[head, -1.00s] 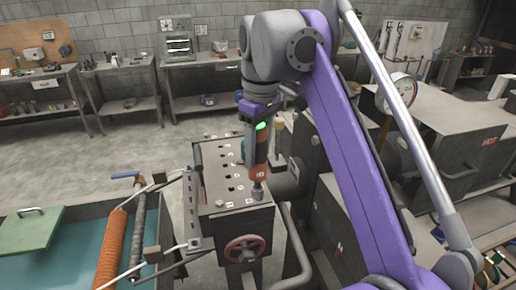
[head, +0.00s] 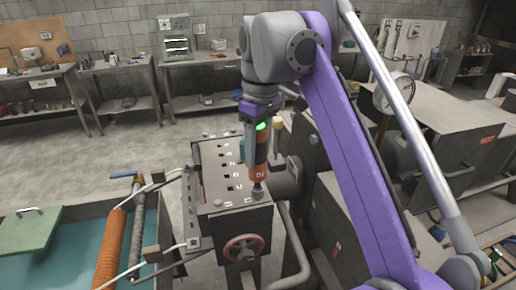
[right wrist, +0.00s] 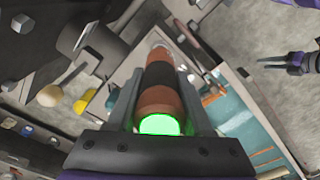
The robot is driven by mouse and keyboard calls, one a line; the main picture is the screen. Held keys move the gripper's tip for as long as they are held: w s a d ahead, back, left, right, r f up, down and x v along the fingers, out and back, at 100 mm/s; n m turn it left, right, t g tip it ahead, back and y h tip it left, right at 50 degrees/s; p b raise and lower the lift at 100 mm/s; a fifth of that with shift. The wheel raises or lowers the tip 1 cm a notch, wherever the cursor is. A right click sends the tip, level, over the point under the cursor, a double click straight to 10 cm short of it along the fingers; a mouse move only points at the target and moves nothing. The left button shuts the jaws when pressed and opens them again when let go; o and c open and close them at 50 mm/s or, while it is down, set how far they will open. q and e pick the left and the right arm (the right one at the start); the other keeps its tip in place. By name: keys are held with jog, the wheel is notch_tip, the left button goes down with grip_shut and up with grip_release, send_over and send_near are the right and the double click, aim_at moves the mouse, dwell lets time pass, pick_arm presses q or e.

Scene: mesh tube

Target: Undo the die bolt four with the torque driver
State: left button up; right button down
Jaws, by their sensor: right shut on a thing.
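My right gripper (head: 257,112) is shut on the torque driver (head: 259,160), an orange and dark tool with a glowing green ring at its upper end. The driver points down, slightly tilted. Its metal tip meets the front right part of the die block's top face (head: 215,190), where it hides the bolt under it. The block's top carries rows of dark holes with small pale labels, too small to read surely. In the right wrist view the driver (right wrist: 160,90) sits between the fingers. My left gripper (right wrist: 288,63) shows at that view's right edge, its dark fingers apart and empty.
A red handwheel (head: 244,248) is on the block's front. A teal water trough (head: 60,255) with an orange corrugated tube (head: 111,250) lies to the left. A pipe (head: 295,245) and grey machine housing stand close on the right. Workbenches line the back wall beyond open floor.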

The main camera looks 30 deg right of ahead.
aim_at(258, 129)
jog(key=shift+f, duration=0.5)
dwell(1.0)
dwell(0.8)
dwell(0.5)
jog(key=shift+w+r+p, duration=0.1)
jog(key=shift+r+p, duration=0.2)
jog(key=shift+r, duration=2.8)
